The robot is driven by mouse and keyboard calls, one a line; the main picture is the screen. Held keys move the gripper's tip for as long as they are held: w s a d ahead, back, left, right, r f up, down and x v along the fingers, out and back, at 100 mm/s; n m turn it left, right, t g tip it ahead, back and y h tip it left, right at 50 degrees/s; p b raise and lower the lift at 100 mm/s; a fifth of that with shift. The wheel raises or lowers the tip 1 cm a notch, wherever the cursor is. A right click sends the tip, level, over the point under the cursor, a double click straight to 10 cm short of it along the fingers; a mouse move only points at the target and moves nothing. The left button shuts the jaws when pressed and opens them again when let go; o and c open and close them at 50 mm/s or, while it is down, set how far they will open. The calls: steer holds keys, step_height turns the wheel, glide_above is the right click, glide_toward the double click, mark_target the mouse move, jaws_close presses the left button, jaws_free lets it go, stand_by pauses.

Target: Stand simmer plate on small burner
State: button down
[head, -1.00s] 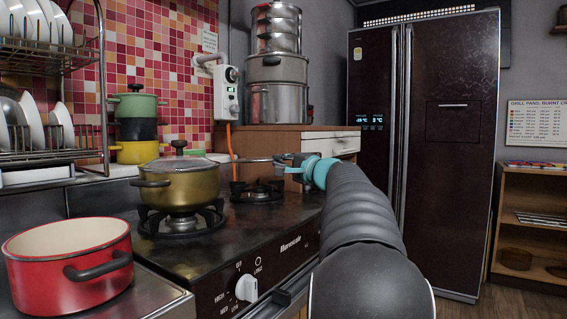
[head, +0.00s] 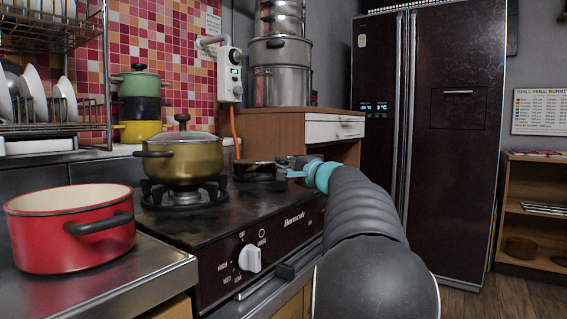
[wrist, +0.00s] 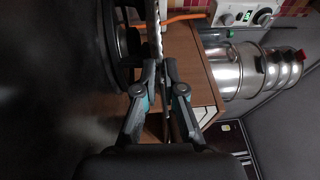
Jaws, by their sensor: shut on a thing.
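The simmer plate (head: 256,162) is a thin flat disc, seen nearly edge-on in the head view. My gripper (head: 286,167) is shut on its right edge and holds it roughly level over the small burner (head: 258,177) at the back right of the stove. The gap to the burner looks very small; I cannot tell if they touch. In the wrist view, which is turned sideways, the plate (wrist: 154,28) shows as a thin strip between my fingertips (wrist: 160,70), with the dark burner (wrist: 125,45) close beside it.
A lidded olive pot (head: 183,160) stands on the other burner, left of the plate. A red pot (head: 70,230) sits on the steel counter at front left. A wooden cabinet (head: 275,130) with stacked steel pots (head: 280,70) stands behind the small burner.

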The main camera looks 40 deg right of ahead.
steer(key=c, duration=1.2)
jaws_free()
steer(key=s, duration=0.8)
steer(key=s+f, duration=0.1)
steer(key=s, duration=0.3)
steer(key=shift+d, duration=0.25)
